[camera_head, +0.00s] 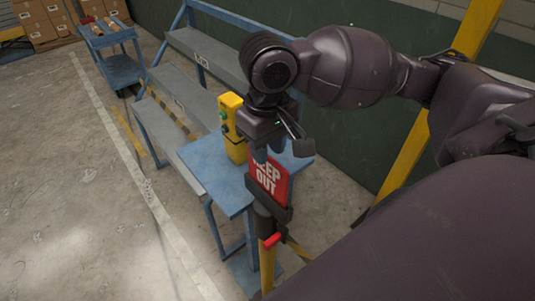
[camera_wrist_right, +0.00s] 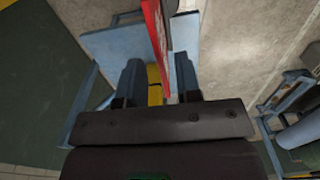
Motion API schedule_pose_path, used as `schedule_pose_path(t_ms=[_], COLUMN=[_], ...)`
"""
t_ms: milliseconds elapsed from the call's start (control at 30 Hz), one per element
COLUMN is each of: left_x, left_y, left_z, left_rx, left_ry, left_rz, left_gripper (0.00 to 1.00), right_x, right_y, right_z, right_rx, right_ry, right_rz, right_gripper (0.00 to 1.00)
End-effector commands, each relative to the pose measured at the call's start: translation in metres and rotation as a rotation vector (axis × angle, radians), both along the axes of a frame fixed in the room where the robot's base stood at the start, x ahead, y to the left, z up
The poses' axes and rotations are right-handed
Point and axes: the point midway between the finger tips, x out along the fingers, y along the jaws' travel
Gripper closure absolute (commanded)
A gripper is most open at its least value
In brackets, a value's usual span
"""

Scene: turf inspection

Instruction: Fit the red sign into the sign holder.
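The red sign (camera_head: 268,172) with white "KEEP OUT" letters stands roughly upright in the head view, its top hidden by my right gripper (camera_head: 278,142). Its lower edge runs down into the dark sign holder (camera_head: 272,212); how deep it sits cannot be told. In the right wrist view the sign (camera_wrist_right: 158,40) shows nearly edge-on, between the two fingers of my right gripper (camera_wrist_right: 159,82). The fingers are spread, with gaps visible on both sides of the sign. My left gripper is not in view.
A blue table (camera_head: 215,172) stands behind the holder, with a yellow box (camera_head: 233,125) on it close to my gripper. Grey-topped steps (camera_head: 195,100) and a blue cart (camera_head: 120,68) are further back. A yellow post (camera_head: 402,158) stands by the green wall. The floor at left is clear.

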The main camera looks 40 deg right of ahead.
Motion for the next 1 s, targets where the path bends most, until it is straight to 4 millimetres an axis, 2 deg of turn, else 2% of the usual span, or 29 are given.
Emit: schedule_pose_path(t_ms=[33,200,400,500,700,1000], left_x=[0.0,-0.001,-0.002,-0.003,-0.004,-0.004], left_y=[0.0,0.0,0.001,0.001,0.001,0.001], left_z=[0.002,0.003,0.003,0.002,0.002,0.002], left_rx=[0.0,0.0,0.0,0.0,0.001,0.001], left_ry=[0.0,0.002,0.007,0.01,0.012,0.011], left_rz=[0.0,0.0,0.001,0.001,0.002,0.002], left_gripper=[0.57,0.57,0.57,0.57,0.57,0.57], right_x=[0.001,0.001,0.001,0.0,0.0,0.0], right_y=[0.0,0.0,0.0,0.0,0.0,0.0], right_z=[0.012,0.046,0.076,0.086,0.093,0.093], right_rx=[-0.001,-0.001,0.0,-0.001,-0.001,0.0], right_ry=[-0.005,-0.005,-0.003,-0.001,0.0,0.0], right_rz=[0.001,0.0,0.001,0.0,0.0,0.0], right_gripper=[0.69,0.69,0.69,0.69,0.69,0.69])
